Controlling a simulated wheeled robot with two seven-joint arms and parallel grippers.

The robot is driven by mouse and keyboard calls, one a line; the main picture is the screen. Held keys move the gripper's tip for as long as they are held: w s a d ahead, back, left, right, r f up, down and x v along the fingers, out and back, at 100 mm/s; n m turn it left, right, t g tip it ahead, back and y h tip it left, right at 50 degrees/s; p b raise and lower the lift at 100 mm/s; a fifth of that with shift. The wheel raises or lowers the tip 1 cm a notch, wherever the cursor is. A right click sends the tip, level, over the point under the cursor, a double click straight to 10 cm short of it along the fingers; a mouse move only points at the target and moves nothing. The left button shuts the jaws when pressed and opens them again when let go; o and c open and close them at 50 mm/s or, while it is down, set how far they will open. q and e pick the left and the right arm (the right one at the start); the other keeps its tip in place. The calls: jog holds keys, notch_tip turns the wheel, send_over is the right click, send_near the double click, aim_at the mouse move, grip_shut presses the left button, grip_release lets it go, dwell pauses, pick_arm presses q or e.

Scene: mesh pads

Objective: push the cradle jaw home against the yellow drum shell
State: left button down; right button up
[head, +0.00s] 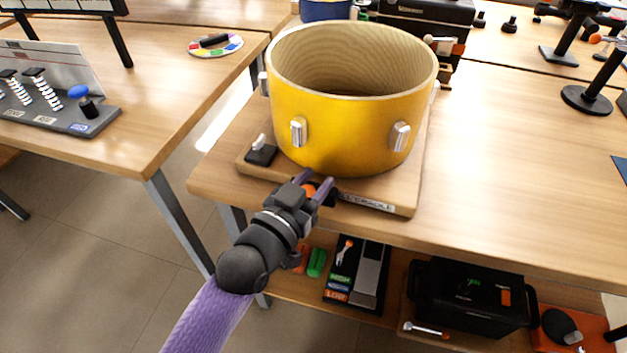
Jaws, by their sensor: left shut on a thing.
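The yellow drum shell (345,130) stands upright, open end up, on a wooden cradle board (395,200) at the table's front edge. A small black block with a pale peg (262,152) sits on the board at the shell's front left. My left gripper (317,186) is at the board's front edge, just below the shell. It is shut on a small orange part (309,188), which looks like the handle of the cradle jaw. The black jaw is mostly hidden by the fingers, so I cannot tell whether it touches the shell. My right gripper is not in view.
A black tool case (425,22) stands behind the shell. A lower shelf holds a black bin (465,300) and a switch box (357,275). Another table (160,90) stands at left across a gap.

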aim_at(332, 156)
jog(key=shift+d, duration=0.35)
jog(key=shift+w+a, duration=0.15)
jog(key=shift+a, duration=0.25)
pick_arm(q)
jog(key=shift+a+x, duration=0.25)
jog(key=shift+x, duration=1.2)
jog(key=shift+w, duration=0.2)
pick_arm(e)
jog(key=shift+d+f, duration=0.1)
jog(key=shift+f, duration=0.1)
pick_arm(q)
jog(key=shift+c, duration=1.7)
grip_release()
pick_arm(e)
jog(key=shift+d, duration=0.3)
pick_arm(q)
jog(key=shift+s, duration=0.1)
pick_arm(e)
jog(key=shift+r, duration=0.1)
